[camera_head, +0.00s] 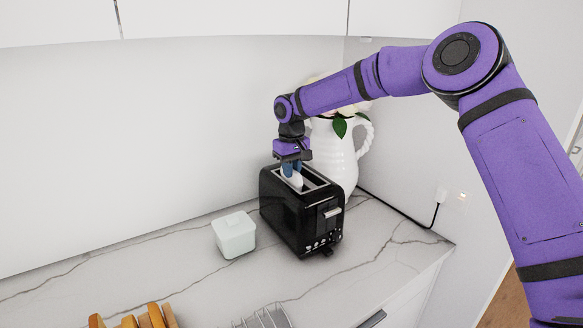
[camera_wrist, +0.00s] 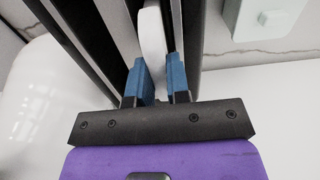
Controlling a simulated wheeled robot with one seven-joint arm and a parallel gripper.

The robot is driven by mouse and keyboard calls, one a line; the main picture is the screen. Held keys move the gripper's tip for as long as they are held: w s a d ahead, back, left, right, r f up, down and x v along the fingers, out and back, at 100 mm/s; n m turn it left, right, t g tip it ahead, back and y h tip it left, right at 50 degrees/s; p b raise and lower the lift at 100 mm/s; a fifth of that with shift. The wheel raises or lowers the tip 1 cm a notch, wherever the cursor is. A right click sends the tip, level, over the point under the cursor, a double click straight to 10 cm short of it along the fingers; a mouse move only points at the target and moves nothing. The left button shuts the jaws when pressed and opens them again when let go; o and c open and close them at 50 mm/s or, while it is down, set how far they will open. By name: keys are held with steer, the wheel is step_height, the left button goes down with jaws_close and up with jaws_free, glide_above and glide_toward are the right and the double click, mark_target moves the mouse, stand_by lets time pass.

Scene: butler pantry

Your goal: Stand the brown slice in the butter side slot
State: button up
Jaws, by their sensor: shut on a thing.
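My gripper (camera_head: 291,168) is over the black toaster (camera_head: 292,215), pointing down, with its blue fingers shut on a white slice (camera_head: 293,181). In the wrist view the fingers (camera_wrist: 162,82) pinch the white slice (camera_wrist: 151,42), which stands on edge within the slot on the butter dish side. The other slot (camera_wrist: 88,35) looks dark and empty. The pale butter dish (camera_head: 234,234) stands left of the toaster and also shows in the wrist view (camera_wrist: 268,15). Brown slices (camera_head: 150,318) stand at the bottom left edge of the head view, partly cut off.
A white pitcher (camera_head: 335,155) with flowers stands close behind the toaster. A metal wire rack (camera_head: 265,319) is cut off at the bottom edge. A black cord runs to the wall socket at right. The marble counter (camera_head: 165,265) is clear left of the butter dish.

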steer(key=o, duration=0.8)
steer(key=shift+c, duration=0.2)
steer(key=shift+r, duration=0.1)
